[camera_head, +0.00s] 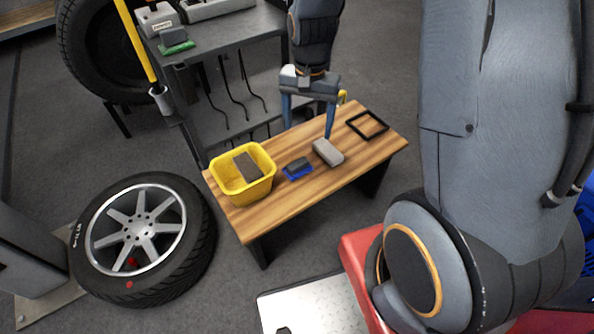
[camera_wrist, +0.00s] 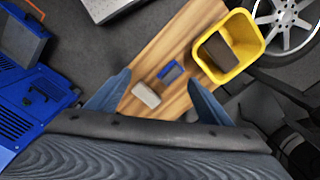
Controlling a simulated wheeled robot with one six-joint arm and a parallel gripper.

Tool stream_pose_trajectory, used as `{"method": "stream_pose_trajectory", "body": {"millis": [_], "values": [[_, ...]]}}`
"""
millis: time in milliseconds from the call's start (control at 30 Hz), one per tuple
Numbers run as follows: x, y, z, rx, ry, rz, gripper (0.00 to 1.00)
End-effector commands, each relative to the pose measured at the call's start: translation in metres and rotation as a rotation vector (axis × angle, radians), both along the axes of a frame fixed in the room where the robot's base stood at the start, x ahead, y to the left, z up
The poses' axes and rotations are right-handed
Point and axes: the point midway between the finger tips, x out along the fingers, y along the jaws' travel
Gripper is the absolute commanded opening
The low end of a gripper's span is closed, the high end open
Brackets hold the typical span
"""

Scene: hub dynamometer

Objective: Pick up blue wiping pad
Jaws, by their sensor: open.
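The blue wiping pad (camera_head: 298,169), with a dark grey top and a blue edge, lies flat on the small wooden bench between the yellow bin and a light grey block. It also shows in the wrist view (camera_wrist: 171,72), up from the grey block. My gripper (camera_head: 308,122) is above the bench, with its two blue fingers spread wide and nothing between them. In the wrist view my gripper (camera_wrist: 158,80) has its fingers at either side, with the pad and the grey block visible between them, farther off.
The wooden bench (camera_head: 226,207) also holds the yellow bin (camera_head: 262,183) with a brownish block inside, the light grey block (camera_head: 328,152) close to the pad, and a black frame (camera_head: 367,125). A grey cart (camera_head: 230,35) stands behind. A wheel (camera_head: 140,240) lies left.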

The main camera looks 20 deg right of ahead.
Motion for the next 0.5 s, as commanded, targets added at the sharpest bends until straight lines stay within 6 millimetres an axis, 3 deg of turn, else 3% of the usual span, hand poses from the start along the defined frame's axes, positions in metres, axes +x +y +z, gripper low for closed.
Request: {"method": "stream_pose_trajectory", "body": {"millis": [33, 300, 500], "values": [[0.015, 0.000, -0.027, 0.000, 0.007, -0.063, 0.73], [0.079, 0.001, -0.140, -0.002, 0.006, -0.418, 0.73], [0.101, 0.001, -0.197, -0.002, 0.003, -0.591, 0.73]]}}
